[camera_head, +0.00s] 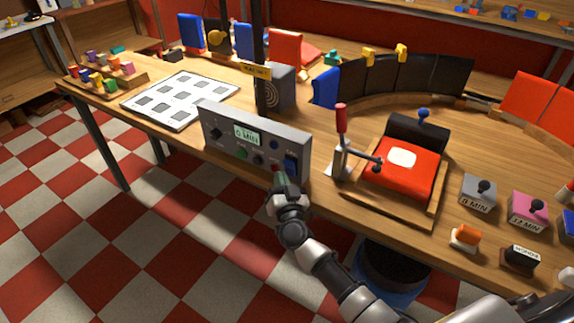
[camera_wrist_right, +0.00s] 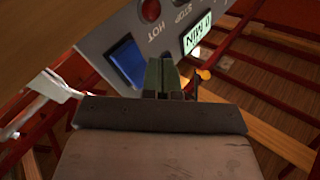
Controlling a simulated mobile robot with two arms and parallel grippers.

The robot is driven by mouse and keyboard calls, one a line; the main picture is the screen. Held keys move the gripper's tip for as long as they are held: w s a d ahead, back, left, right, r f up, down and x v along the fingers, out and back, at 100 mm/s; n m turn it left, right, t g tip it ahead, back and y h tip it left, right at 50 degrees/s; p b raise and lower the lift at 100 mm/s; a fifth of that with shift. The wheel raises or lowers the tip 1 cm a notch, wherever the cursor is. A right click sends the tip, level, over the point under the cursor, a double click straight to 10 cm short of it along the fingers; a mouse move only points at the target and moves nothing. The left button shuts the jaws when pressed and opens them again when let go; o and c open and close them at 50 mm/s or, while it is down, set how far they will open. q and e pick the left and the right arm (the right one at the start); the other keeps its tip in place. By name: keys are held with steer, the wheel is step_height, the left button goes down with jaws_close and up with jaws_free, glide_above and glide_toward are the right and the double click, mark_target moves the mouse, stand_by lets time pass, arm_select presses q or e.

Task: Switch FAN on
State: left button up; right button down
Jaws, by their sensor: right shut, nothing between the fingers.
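A grey control box (camera_head: 256,133) stands at the front edge of the wooden table. Its face has a lit "0 MIN" display (camera_head: 247,136), a dark knob (camera_head: 215,134), several buttons and a blue rocker switch (camera_head: 291,165) at its right end. The blue switch (camera_wrist_right: 127,61) is large in the right wrist view, near the words HOT and STOP and a red round part (camera_wrist_right: 150,10). I cannot read a FAN label. My right gripper (camera_head: 281,179) is shut and empty, low before the box's right end. Its green fingertips (camera_wrist_right: 163,74) appear beside the blue switch; contact is unclear. My left gripper is out of view.
A lever press with a red handle (camera_head: 341,120) and a red padded tray (camera_head: 398,178) stand right of the box. A white sheet with grey squares (camera_head: 180,98) lies to the left. Labelled blocks (camera_head: 478,193) sit at the right. Open floor lies before the table.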

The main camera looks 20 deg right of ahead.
mark_target(285, 164)
stand_by(0.6)
steer(key=shift+w+d+r+p, duration=0.2)
steer(key=shift+w+d+p, duration=0.05)
steer(key=shift+d+p, duration=0.05)
steer(key=shift+w+d+r, duration=0.25)
steer(key=shift+w+d, duration=0.05)
steer(key=shift+d, duration=0.1)
stand_by(0.8)
steer(key=shift+w+d+r+p, duration=0.15)
steer(key=shift+d+r+p, duration=0.2)
steer(key=shift+r, duration=0.2)
stand_by(0.5)
steer(key=shift+a+f, duration=0.1)
steer(key=shift+f, duration=0.05)
steer(key=shift+s+a+f, duration=0.55)
steer(key=shift+a+f, duration=0.1)
steer(key=shift+f, duration=0.05)
steer(key=shift+a+f, duration=0.1)
